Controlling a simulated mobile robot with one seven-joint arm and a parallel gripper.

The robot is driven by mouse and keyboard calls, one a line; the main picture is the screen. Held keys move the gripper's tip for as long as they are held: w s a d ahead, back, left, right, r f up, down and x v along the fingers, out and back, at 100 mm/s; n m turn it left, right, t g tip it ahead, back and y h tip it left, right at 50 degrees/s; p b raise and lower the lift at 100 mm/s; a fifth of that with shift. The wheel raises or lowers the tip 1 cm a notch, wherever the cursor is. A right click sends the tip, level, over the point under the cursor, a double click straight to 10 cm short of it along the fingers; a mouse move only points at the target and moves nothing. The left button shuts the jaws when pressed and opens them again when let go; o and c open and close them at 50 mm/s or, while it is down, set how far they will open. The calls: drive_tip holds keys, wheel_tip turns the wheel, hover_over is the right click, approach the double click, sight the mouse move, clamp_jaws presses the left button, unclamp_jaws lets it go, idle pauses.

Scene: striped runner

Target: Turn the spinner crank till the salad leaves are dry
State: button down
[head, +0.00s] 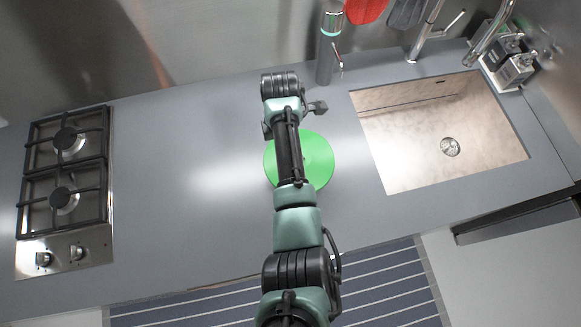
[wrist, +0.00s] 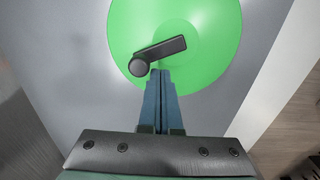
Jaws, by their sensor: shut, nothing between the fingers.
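The salad spinner shows as a round green lid (head: 319,160) on the grey counter, partly covered by my arm in the head view. In the wrist view the green lid (wrist: 210,60) carries a dark crank arm (wrist: 163,47) with a round black knob (wrist: 138,67) at its left end. My gripper (wrist: 161,76) is shut and empty. Its fingertips are over the lid, just right of the knob and below the crank arm in the wrist view. I cannot tell if they touch the crank. The salad leaves are not visible.
A two-burner gas hob (head: 64,185) is at the left. A metal sink (head: 405,150) is at the right, with a faucet (head: 425,35) behind it. A grey cylindrical bottle (head: 326,62) stands behind the spinner. The counter between hob and spinner is clear.

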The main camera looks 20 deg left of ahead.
wheel_tip(320, 180, up, 8)
drive_tip(key=p, duration=0.5)
idle(0.6)
